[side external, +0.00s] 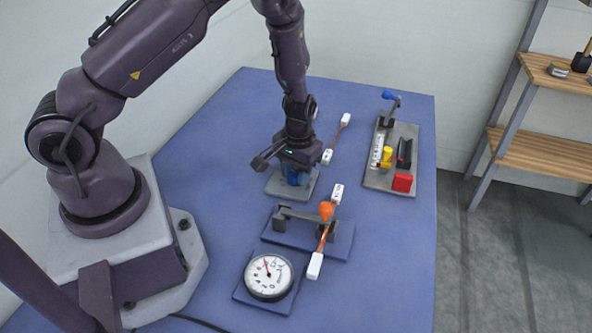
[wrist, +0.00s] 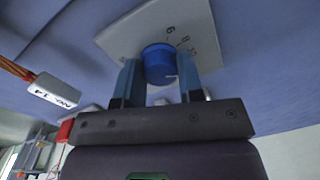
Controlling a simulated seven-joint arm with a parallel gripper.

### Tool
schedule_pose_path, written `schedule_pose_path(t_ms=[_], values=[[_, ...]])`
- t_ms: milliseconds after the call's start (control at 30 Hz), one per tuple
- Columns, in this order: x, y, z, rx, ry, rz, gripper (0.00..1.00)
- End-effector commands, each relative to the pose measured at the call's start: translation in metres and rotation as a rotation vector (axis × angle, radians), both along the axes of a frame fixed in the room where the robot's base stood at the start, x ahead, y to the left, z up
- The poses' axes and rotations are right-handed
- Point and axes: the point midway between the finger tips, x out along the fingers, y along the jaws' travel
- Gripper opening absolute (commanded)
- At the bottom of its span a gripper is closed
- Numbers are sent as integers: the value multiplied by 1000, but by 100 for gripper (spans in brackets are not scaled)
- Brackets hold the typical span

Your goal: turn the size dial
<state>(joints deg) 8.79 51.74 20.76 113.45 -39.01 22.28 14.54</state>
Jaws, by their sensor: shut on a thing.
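The size dial is a blue round knob (wrist: 158,62) on a grey plate (wrist: 122,36) marked with numbers such as 6, 8 and 10. A white pointer mark shows on the knob's near side in the wrist view. In the side external view the knob (side external: 293,177) is mostly hidden under my gripper, and its plate (side external: 308,192) shows around it. My gripper (wrist: 160,80) points down at the plate and is shut on the knob, with one finger on each side. It also shows in the side external view (side external: 294,172).
A round gauge (side external: 268,276) with a red needle stands at the front. Behind it is a grey fixture (side external: 300,235) with an orange piece and a white-tagged cable (side external: 315,265). A board (side external: 404,147) with a red block stands at the right. Blue table (side external: 385,270) is clear at front right.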

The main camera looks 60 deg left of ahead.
Motion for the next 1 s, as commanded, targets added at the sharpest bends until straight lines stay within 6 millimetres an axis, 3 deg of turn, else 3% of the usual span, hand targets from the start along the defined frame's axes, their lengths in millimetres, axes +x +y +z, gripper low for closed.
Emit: schedule_pose_path(t_ms=[400, 967, 1000], values=[[0, 0, 1, -1, 2, 213, 11], [0, 0, 1, -1, 3, 250, 11], [0, 0, 1, -1, 3, 250, 42]])
